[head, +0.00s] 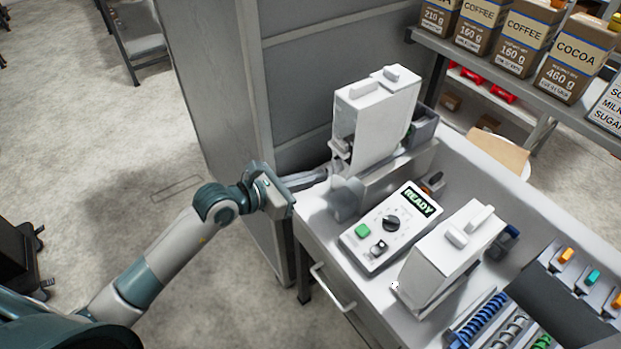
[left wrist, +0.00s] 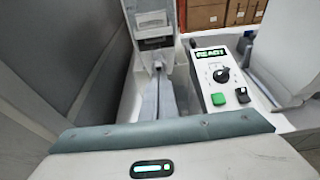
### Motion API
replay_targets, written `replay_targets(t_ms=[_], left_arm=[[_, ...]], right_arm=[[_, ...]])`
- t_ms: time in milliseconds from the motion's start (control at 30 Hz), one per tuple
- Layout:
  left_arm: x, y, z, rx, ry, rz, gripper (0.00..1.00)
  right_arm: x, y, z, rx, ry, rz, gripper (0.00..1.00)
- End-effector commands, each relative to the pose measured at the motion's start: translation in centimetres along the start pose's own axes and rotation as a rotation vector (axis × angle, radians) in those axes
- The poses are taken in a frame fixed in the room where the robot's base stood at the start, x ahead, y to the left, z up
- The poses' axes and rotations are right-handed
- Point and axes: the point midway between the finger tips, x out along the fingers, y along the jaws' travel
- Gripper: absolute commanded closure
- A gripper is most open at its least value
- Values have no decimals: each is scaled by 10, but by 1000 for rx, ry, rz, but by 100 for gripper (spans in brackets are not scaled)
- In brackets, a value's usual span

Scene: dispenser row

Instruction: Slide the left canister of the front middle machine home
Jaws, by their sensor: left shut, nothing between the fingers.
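The left canister (head: 368,118) is a tall white box with raised grips on its top. It stands over the left side of the machine, at the far end of the counter; its lower front also shows at the top of the left wrist view (left wrist: 150,18). My left gripper (head: 328,172) is shut and empty, its fingers pointing at the canister's lower front. In the left wrist view the closed fingers (left wrist: 158,70) end close below the canister's front; I cannot tell whether they touch it. My right gripper is not in view.
A control panel (head: 390,228) reading READY, with knob and green button, lies right of the fingers. A second white canister (head: 450,258) stands beyond it. A grey cabinet wall (head: 320,85) rises close on the left. A shelf (head: 480,60) holds coffee and cocoa packs behind.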

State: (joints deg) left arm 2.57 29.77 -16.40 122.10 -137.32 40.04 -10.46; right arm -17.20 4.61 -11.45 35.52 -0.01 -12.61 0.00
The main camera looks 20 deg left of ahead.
Motion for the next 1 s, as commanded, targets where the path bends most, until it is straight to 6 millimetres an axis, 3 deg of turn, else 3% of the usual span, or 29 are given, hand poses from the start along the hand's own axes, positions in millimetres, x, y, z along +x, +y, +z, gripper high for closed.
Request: replay_targets(t_ms=[1000], left_arm=[[27,0,8,0,0,0,100]], right_arm=[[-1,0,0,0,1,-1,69]])
